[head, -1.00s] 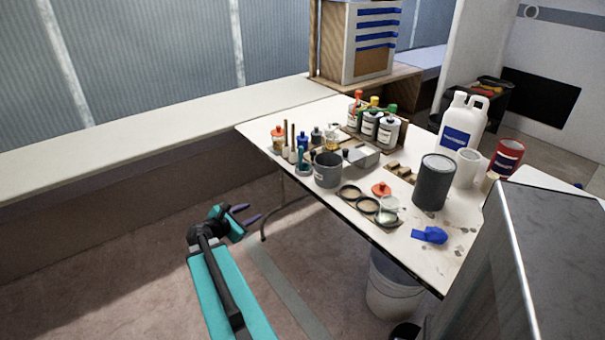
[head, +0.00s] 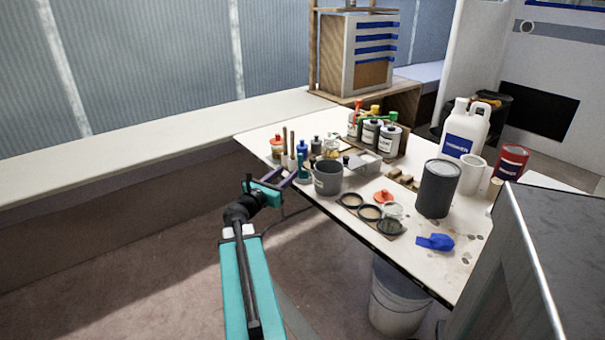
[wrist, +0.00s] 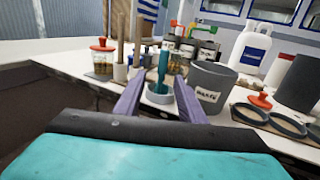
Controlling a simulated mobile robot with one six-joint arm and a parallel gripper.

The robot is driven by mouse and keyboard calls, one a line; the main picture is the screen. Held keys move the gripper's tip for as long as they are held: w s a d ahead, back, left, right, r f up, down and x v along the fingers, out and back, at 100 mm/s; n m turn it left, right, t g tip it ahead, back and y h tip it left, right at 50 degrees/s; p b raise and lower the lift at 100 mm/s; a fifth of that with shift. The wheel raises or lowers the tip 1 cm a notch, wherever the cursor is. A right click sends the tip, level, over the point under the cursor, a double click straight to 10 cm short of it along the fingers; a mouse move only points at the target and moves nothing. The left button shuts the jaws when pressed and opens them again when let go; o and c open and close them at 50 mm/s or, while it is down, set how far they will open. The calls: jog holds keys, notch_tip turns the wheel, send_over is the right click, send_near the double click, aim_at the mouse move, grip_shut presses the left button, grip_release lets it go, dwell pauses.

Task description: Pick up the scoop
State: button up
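The likely scoop is a teal upright handle rising from a low round grey cup at the table's near left edge. In the wrist view the teal handle (wrist: 162,70) stands between my fingertips, with its grey cup (wrist: 159,98) below. In the head view the handle (head: 303,166) is small and partly crowded by its neighbours. My gripper (head: 293,177) is open, its purple fingers pointing at the handle from the left, at the table's edge. In the wrist view the fingers of my gripper (wrist: 159,90) lie either side of the handle; contact is not visible.
A grey pot (head: 328,176) stands close right of the handle. A red-lidded jar (head: 277,147) and brushes stand to its left and behind. Ring-shaped lids (head: 369,212), a dark can (head: 437,188) and a crumpled blue item (head: 435,242) are farther right. Floor left of the table is clear.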

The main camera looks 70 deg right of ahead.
jog(key=d, duration=0.3)
jog(key=s+d, duration=0.1)
jog(key=d, duration=0.3)
jog(key=shift+s+d, duration=0.2)
jog(key=shift+d, duration=0.05)
jog(key=shift+s+d, duration=0.15)
jog(key=shift+d, duration=0.3)
jog(key=shift+s+d+r, duration=0.1)
jog(key=shift+s+d, duration=0.1)
jog(key=shift+d, duration=0.65)
jog(key=shift+s+d, duration=0.2)
jog(key=shift+d, duration=0.6)
jog(key=shift+s+d+r, duration=0.1)
jog(key=shift+s+d, duration=0.1)
jog(key=shift+d, duration=0.65)
grip_shut()
